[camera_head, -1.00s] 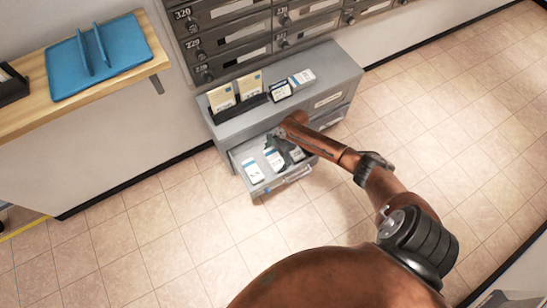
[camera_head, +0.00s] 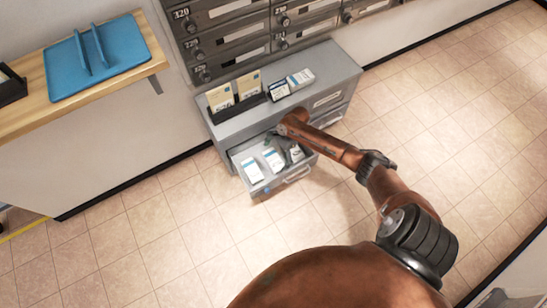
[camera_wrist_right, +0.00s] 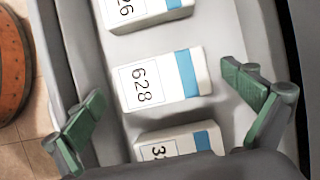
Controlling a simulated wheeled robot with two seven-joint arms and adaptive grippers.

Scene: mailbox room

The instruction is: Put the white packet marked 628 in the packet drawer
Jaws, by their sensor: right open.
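The white packet marked 628 (camera_wrist_right: 160,80), with a blue band, lies flat between two other packets. In the head view it looks like the middle packet (camera_head: 273,159) inside the open grey drawer (camera_head: 263,191). My right gripper (camera_wrist_right: 170,108) is open above the drawer, its two green fingers apart on either side of the packet and not touching it. In the head view my right gripper (camera_head: 281,143) shows small and partly hidden at the back of the drawer. My left gripper is out of view.
Similar packets marked with an ending 26 (camera_wrist_right: 145,10) and a partly hidden number (camera_wrist_right: 175,143) lie beside it. The grey cabinet (camera_head: 325,75) carries cardboard packets (camera_head: 220,97) and other packets (camera_head: 300,79) on top. Mailboxes stand behind; a wooden shelf (camera_head: 25,120) holds a blue tray (camera_head: 70,75).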

